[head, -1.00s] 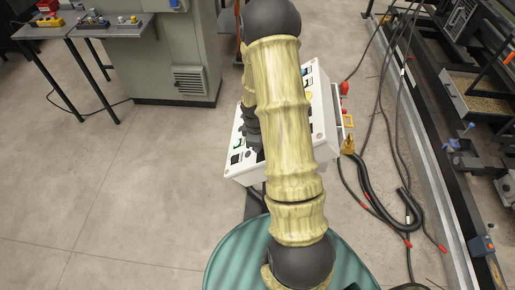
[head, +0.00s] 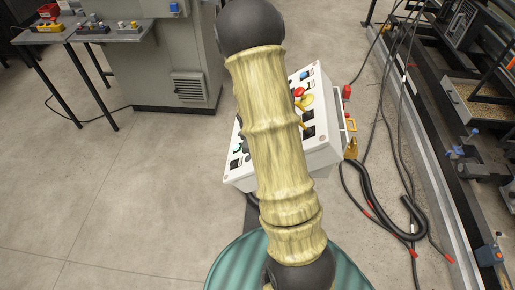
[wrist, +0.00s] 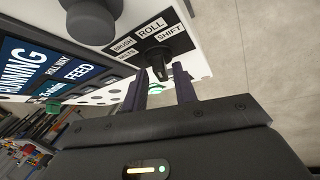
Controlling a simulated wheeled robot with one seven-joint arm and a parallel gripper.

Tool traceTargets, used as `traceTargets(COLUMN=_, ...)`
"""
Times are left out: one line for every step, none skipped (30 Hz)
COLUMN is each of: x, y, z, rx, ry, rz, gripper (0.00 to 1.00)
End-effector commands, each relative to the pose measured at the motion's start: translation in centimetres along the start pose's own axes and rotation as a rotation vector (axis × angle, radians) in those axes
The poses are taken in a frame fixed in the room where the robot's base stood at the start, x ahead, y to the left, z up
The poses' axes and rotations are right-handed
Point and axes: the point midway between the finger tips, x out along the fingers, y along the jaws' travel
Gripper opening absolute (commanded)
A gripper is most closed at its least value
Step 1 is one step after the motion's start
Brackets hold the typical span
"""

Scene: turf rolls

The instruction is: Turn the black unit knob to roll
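The black unit knob (wrist: 157,58) shows in the wrist view on the white control panel (wrist: 206,45), under labels reading BRUSH, ROLL and SHIFT. Its exact pointing direction is hard to read. My gripper (wrist: 161,74) is open, with its two dark fingers apart and their tips close to the knob, one toward each side. I cannot tell whether they touch it. In the head view, the white control panel (head: 325,150) is partly covered by my arm, and my gripper and the knob are hidden there.
A larger dark round knob (wrist: 92,20) sits left of the unit knob, beside a blue display (wrist: 50,68). In the head view, a red button (head: 299,92) and levers show on the panel. Black hoses (head: 375,195) lie right of it.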

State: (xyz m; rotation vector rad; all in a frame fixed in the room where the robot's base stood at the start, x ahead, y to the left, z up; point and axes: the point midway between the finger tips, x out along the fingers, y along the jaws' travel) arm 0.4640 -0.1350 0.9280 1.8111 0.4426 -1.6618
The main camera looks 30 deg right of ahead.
Motion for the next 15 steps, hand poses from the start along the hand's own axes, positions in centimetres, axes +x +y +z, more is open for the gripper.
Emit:
traceTargets(x=0.0, y=0.0, z=0.0, rx=0.000, ry=-0.001, rz=-0.001, gripper=0.35)
traceTargets(x=0.0, y=0.0, z=0.0, rx=0.000, ry=-0.001, rz=-0.001, gripper=0.35)
traceTargets(x=0.0, y=-0.1, z=0.0, rx=0.000, ry=-0.001, rz=-0.001, gripper=0.35)
traceTargets(x=0.0, y=-0.1, z=0.1, rx=0.000, ry=-0.001, rz=-0.002, gripper=0.35)
traceTargets(x=0.1, y=-0.1, z=0.1, rx=-0.001, ry=-0.002, rz=-0.002, gripper=0.35)
traceTargets(x=0.1, y=-0.1, z=0.1, rx=-0.001, ry=-0.002, rz=-0.002, gripper=0.35)
traceTargets(x=0.1, y=-0.1, z=0.1, rx=-0.001, ry=-0.002, rz=-0.002, gripper=0.35)
traceTargets(x=0.1, y=-0.1, z=0.1, rx=-0.001, ry=-0.002, rz=-0.003, gripper=0.35)
traceTargets(x=0.0, y=-0.1, z=0.1, rx=-0.001, ry=-0.002, rz=-0.003, gripper=0.35)
traceTargets(x=0.0, y=-0.1, z=0.1, rx=-0.001, ry=-0.002, rz=-0.002, gripper=0.35)
traceTargets(x=-0.1, y=-0.1, z=0.1, rx=-0.001, ry=-0.002, rz=-0.002, gripper=0.35)
traceTargets(x=-0.3, y=-0.1, z=0.1, rx=-0.001, ry=-0.001, rz=-0.002, gripper=0.35)
traceTargets(x=-0.4, y=-0.1, z=0.1, rx=0.000, ry=-0.001, rz=-0.002, gripper=0.35)
traceTargets(x=-0.7, y=-0.1, z=0.1, rx=0.000, ry=-0.001, rz=-0.002, gripper=0.35)
traceTargets(x=-1.0, y=-0.1, z=0.1, rx=0.000, ry=-0.001, rz=-0.002, gripper=0.35)
